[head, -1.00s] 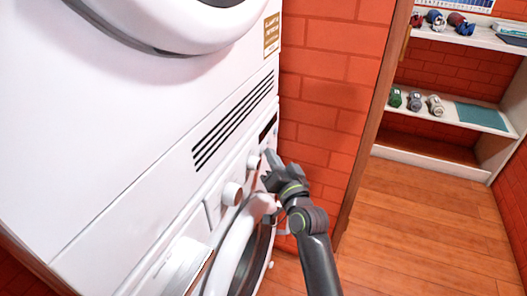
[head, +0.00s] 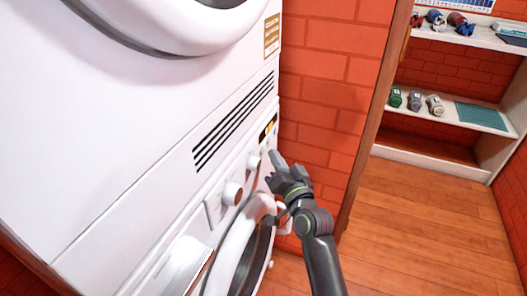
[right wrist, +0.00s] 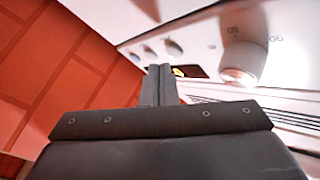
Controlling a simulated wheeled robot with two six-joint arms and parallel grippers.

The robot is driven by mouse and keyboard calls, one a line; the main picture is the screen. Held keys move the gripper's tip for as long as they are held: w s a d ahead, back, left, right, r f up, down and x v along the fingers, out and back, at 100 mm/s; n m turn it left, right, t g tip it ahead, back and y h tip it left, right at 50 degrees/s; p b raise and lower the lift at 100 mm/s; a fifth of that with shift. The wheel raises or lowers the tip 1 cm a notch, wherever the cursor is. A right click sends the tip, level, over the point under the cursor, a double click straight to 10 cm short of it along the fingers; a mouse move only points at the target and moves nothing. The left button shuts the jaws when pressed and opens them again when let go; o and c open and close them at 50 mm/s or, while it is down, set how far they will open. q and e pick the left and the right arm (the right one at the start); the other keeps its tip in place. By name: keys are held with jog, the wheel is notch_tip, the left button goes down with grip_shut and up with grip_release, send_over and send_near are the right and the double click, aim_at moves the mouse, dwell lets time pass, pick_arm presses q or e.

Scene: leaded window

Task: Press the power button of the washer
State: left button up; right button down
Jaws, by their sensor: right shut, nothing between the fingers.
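The white washer (head: 232,238) is the lower machine of a stack in the head view, with its round door and a control panel with knobs (head: 232,193). A small dark display (head: 268,127) at the panel's right end is lit yellow. It also shows lit in the right wrist view (right wrist: 190,71), beside a big knob (right wrist: 243,64) and several small round buttons (right wrist: 173,47). I cannot tell which button is the power button. My right gripper (head: 275,158) is shut and empty, its tips close to the panel's right end, seemingly just off it. My left gripper is not in view.
A second white machine (head: 130,110) stands on the washer. A red brick wall (head: 330,90) is close on the right of my right gripper. Shelves with bottles and dumbbell-like items (head: 480,115) stand further right. The wooden floor (head: 430,220) there is clear.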

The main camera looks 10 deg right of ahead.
jog(key=s+d, duration=0.2)
jog(key=d, duration=0.1)
jog(key=s+d, duration=0.1)
jog(key=d, duration=0.1)
jog(key=shift+s+p, duration=0.15)
jog(key=shift+p, duration=0.25)
